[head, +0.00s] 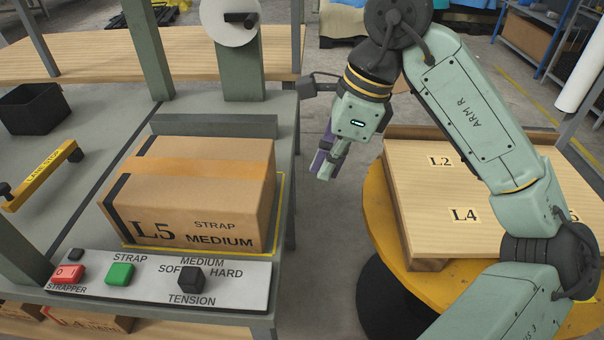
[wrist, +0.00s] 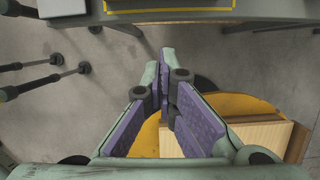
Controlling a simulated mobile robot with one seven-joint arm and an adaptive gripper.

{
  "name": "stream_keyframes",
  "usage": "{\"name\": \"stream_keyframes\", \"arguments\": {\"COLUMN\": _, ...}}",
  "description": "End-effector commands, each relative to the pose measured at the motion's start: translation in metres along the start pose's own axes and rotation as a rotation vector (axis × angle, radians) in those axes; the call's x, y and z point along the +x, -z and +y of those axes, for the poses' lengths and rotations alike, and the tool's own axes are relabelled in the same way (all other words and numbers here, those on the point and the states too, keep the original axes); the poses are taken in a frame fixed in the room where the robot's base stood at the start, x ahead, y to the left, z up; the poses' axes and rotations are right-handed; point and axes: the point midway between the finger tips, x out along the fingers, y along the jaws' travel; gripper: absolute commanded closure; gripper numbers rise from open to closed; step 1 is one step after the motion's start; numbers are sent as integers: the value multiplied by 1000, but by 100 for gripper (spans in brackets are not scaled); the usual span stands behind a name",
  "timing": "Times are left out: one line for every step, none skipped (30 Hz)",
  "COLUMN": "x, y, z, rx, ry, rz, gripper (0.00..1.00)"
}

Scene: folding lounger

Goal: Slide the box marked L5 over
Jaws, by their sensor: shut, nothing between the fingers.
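The cardboard box marked L5 (head: 197,190) sits on the grey strapping table at the left in the head view. It has an orange tape band on top, a black strap near its left end, and the words STRAP and MEDIUM on its front. My gripper (head: 322,174) is to the right of the box, apart from it, above the gap between the table and the yellow round stand. In the wrist view my gripper (wrist: 168,52) has its purple-padded fingers together and empty. The box itself is not clearly visible in the wrist view.
A panel (head: 165,280) with red, green and black controls lies in front of the box. A yellow round stand (head: 376,205) holds a wooden board (head: 470,180) marked L2 and L4. A yellow-handled bar (head: 42,178) and black bin (head: 33,108) are at the left.

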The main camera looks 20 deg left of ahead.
Motion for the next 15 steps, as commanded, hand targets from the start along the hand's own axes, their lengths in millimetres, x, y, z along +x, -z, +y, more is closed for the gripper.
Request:
{"name": "stream_keyframes", "arguments": {"x": 5, "y": 0, "z": 1, "rx": -2, "ry": -3, "rz": -1, "gripper": 100}}
{"name": "stream_keyframes", "arguments": {"x": 9, "y": 0, "z": 1, "rx": -3, "ry": -3, "rz": -1, "gripper": 100}}
{"name": "stream_keyframes", "arguments": {"x": 14, "y": -1, "z": 1, "rx": -3, "ry": -4, "rz": -2, "gripper": 100}}
{"name": "stream_keyframes", "arguments": {"x": 20, "y": -1, "z": 1, "rx": -4, "ry": -5, "rz": -3, "gripper": 100}}
{"name": "stream_keyframes", "arguments": {"x": 25, "y": -1, "z": 1, "rx": -5, "ry": -5, "rz": -3, "gripper": 100}}
{"name": "stream_keyframes", "arguments": {"x": 33, "y": -1, "z": 1, "rx": -3, "ry": -5, "rz": -3, "gripper": 100}}
{"name": "stream_keyframes", "arguments": {"x": 40, "y": -1, "z": 1, "rx": -3, "ry": -6, "rz": -4, "gripper": 100}}
{"name": "stream_keyframes", "arguments": {"x": 46, "y": -2, "z": 2, "rx": -4, "ry": -6, "rz": -3, "gripper": 100}}
{"name": "stream_keyframes", "arguments": {"x": 55, "y": -1, "z": 1, "rx": -3, "ry": -6, "rz": -4, "gripper": 100}}
{"name": "stream_keyframes", "arguments": {"x": 62, "y": -1, "z": 2, "rx": -3, "ry": -6, "rz": -4, "gripper": 100}}
{"name": "stream_keyframes", "arguments": {"x": 68, "y": -2, "z": 2, "rx": -3, "ry": -6, "rz": -4, "gripper": 100}}
{"name": "stream_keyframes", "arguments": {"x": 77, "y": -2, "z": 2, "rx": -3, "ry": -6, "rz": -5, "gripper": 100}}
{"name": "stream_keyframes", "arguments": {"x": 83, "y": -2, "z": 2, "rx": -2, "ry": -6, "rz": -4, "gripper": 100}}
{"name": "stream_keyframes", "arguments": {"x": 89, "y": -2, "z": 1, "rx": -2, "ry": -6, "rz": -5, "gripper": 100}}
{"name": "stream_keyframes", "arguments": {"x": 96, "y": -2, "z": 2, "rx": -4, "ry": -5, "rz": -5, "gripper": 100}}
